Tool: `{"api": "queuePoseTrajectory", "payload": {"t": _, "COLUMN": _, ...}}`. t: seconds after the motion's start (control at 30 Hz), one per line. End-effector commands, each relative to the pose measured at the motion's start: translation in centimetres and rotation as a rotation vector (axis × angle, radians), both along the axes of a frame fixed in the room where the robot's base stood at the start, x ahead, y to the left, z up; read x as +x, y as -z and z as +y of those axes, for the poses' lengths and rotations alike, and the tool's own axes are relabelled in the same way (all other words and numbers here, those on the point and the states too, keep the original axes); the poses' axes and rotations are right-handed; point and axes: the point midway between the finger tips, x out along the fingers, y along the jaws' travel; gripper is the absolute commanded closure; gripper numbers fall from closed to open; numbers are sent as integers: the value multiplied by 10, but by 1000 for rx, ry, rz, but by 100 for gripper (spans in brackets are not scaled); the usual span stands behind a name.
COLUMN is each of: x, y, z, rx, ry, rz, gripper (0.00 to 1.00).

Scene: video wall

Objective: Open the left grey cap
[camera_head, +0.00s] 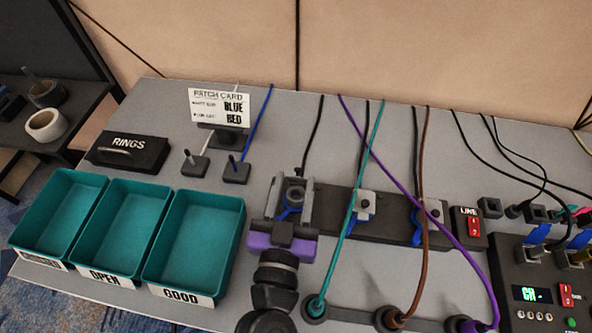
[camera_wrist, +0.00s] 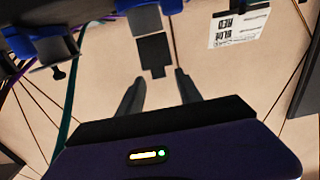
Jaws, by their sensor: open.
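A dark bar (camera_head: 390,214) on the grey table carries a row of blue sockets with grey caps. The middle grey cap (camera_head: 364,204) and the right grey cap (camera_head: 434,210) are in plain view. My gripper (camera_head: 291,190) is over the left socket (camera_head: 290,203) and partly hides it and its grey cap. In the wrist view, my gripper (camera_wrist: 158,85) is open, with its fingers apart. A grey piece (camera_wrist: 146,20) with blue beside it, probably the left cap, and a dark block (camera_wrist: 153,55) show beyond and between the fingertips. I cannot tell whether they touch.
Teal, purple and brown cables cross the bar right of my gripper; the teal cable (camera_head: 348,215) is closest. Teal bins (camera_head: 240,225) stand at the left. A patch card (camera_head: 219,106) stands behind. A LINE switch (camera_head: 468,228) and a control box (camera_head: 535,275) are at the right.

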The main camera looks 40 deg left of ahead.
Motion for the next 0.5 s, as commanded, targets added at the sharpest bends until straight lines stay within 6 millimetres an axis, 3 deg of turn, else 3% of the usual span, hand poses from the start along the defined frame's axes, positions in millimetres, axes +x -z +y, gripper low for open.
{"api": "queuePoseTrajectory", "payload": {"t": 0.2, "x": 19, "y": -1, "z": 12, "rx": 0, "ry": 0, "rz": 0, "gripper": 58}}
{"api": "queuePoseTrajectory", "payload": {"t": 0.5, "x": 23, "y": 0, "z": 14, "rx": -1, "ry": 0, "rz": 1, "gripper": 58}}
